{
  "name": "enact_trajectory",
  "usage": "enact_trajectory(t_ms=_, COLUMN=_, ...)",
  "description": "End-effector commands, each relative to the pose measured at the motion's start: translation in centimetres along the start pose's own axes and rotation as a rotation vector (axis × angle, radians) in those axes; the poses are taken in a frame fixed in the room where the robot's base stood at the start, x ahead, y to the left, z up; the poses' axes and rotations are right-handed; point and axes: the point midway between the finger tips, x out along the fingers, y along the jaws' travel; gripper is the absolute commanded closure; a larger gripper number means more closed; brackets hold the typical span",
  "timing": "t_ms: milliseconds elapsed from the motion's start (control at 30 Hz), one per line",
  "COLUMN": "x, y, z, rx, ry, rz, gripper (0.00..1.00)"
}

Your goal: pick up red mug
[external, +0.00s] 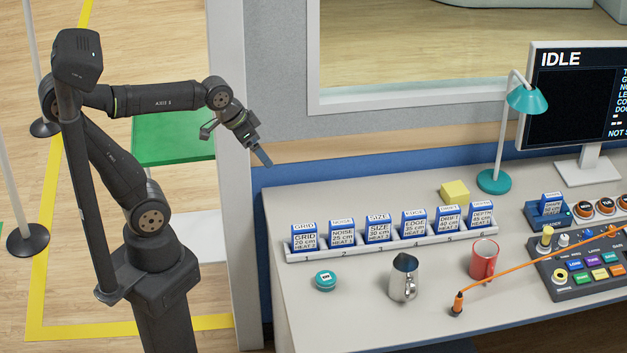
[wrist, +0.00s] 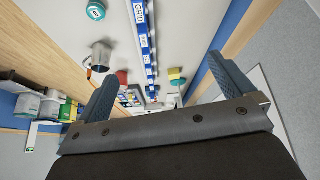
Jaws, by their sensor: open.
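The red mug (external: 484,260) stands upright on the grey desk in the external view, right of a metal pitcher (external: 403,278). In the wrist view a small red shape (wrist: 122,77), likely the mug, shows beyond the pitcher (wrist: 101,55), partly hidden by the left finger. My gripper (external: 263,157) is in the air beyond the desk's left end, well to the left of the mug and apart from it. In the wrist view my gripper (wrist: 165,95) has its two blue-grey fingers spread wide with nothing between them.
A rack (external: 390,241) of blue-and-white cartridges runs along the desk behind the mug. An orange cable (external: 530,262) with an upright plug passes close right of the mug. A teal button (external: 325,280), yellow block (external: 455,191), teal lamp (external: 494,181) and control panel (external: 583,268) stand around.

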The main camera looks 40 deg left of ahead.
Motion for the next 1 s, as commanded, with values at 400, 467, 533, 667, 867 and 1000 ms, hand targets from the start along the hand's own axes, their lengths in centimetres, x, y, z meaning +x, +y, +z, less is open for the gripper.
enact_trajectory(t_ms=400, x=4.3, y=5.0, z=-15.6, rx=0.112, ry=0.001, rz=0.097, gripper=0.02)
enact_trajectory(t_ms=467, x=5.4, y=5.9, z=-17.6, rx=0.126, ry=0.001, rz=0.110, gripper=0.02)
enact_trajectory(t_ms=533, x=6.7, y=7.1, z=-19.8, rx=0.145, ry=0.002, rz=0.127, gripper=0.02)
enact_trajectory(t_ms=667, x=9.5, y=9.5, z=-23.6, rx=0.179, ry=0.004, rz=0.156, gripper=0.02)
enact_trajectory(t_ms=867, x=14.7, y=13.6, z=-28.5, rx=0.231, ry=0.006, rz=0.202, gripper=0.02)
enact_trajectory(t_ms=1000, x=18.7, y=16.8, z=-31.2, rx=0.268, ry=0.008, rz=0.235, gripper=0.02)
